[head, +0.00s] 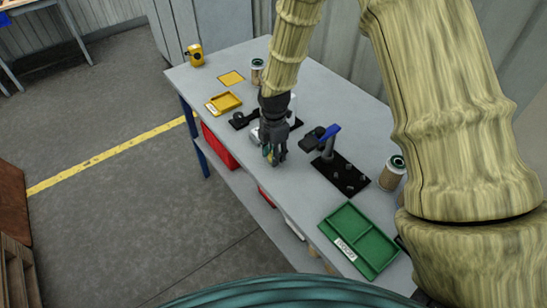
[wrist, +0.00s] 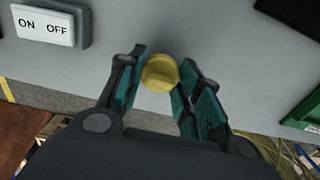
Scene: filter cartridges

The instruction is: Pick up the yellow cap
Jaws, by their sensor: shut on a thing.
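The yellow cap (wrist: 160,73) is a round piece between the two fingers of my gripper (wrist: 160,84) in the wrist view. Both teal-padded fingers are closed against its sides. In the head view my gripper (head: 274,157) is over the front edge area of the grey table, and only a small bit of yellow shows at its fingers. I cannot tell from these views how high the cap is above the table.
An ON/OFF switch box (wrist: 48,25) is left of my gripper. A black fixture with a blue-handled clamp (head: 328,134) stands to the right. A green tray (head: 342,216) lies at the near end, a yellow tray (head: 223,103) farther back. Cartridges (head: 391,174) stand along the table.

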